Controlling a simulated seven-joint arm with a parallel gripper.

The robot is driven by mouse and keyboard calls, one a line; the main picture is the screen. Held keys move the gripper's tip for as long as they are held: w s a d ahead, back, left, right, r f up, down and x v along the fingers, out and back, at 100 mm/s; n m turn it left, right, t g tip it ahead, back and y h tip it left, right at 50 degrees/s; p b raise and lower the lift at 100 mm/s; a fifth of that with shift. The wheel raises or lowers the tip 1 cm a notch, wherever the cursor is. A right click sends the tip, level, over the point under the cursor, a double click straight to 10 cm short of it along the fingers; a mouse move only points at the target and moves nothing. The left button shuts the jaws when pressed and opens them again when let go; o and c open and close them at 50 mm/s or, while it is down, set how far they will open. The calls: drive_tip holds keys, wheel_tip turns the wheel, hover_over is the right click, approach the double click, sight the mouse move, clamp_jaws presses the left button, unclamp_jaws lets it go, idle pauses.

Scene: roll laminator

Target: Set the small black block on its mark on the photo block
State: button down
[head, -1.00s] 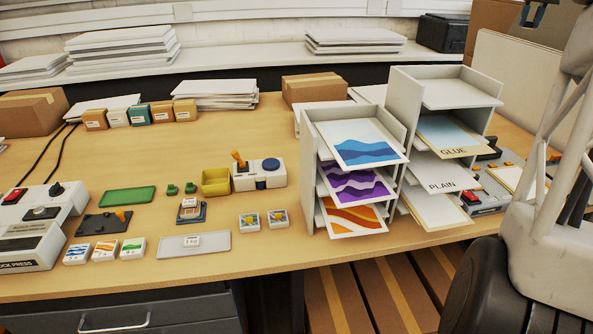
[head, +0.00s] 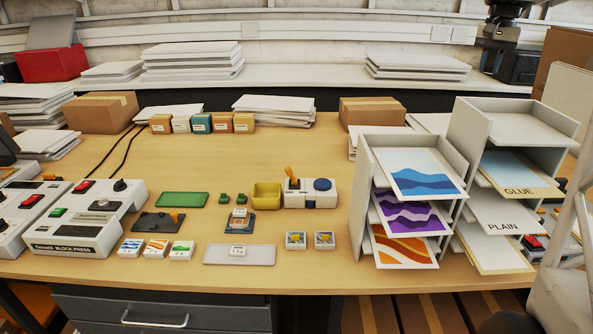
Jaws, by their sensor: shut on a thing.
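The dark end of my arm with my gripper (head: 493,62) is at the top right of the head view, high above the table and in front of the back shelf. It is shut on a small dark thing that I cannot tell apart from the black box behind. I make out no small black block on the table.
A grey plate (head: 215,256) with a labelled white piece lies left of the picture blocks. Tall paper trays (head: 368,190) stand on the right.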

drive_tip(key=s+a+f+n, duration=0.15)
drive_tip(key=a+f, duration=0.55)
drive_tip(key=a, duration=0.7)
drive_tip(key=s+a+f+n, duration=0.15)
drive_tip(key=a+f, duration=0.45)
drive_tip(key=a, duration=0.8)
drive_tip(key=s+a+f, duration=0.2)
drive_tip(key=a+f, duration=0.5)
drive_tip(key=a, duration=0.7)
drive_tip(key=s+a+f+n, duration=0.2)
drive_tip(key=s+a+f, duration=0.7)
drive_tip(key=s+a, duration=0.35)
drive_tip(key=s+a+f, duration=0.3)
drive_tip(key=s+f, duration=0.2)
drive_tip(key=s, duration=0.2)
drive_tip(key=s+a+f+n, duration=0.1)
drive_tip(key=s+a+f, duration=0.3)
drive_tip(key=s, duration=0.4)
drive_tip(key=shift+s+f+n, duration=0.25)
drive_tip(key=shift+f+n, duration=0.05)
drive_tip(key=shift+f, duration=0.3)
drive_tip(key=shift+w+a, duration=0.1)
drive_tip(key=w+a, duration=0.3)
drive_tip(key=w, duration=0.1)
drive_tip(key=w+a+f, duration=0.1)
drive_tip(key=w+a, duration=0.2)
drive_tip(key=w, duration=0.1)
drive_tip(key=w+a, duration=0.3)
drive_tip(key=w, duration=0.2)
drive_tip(key=shift+f, duration=0.25)
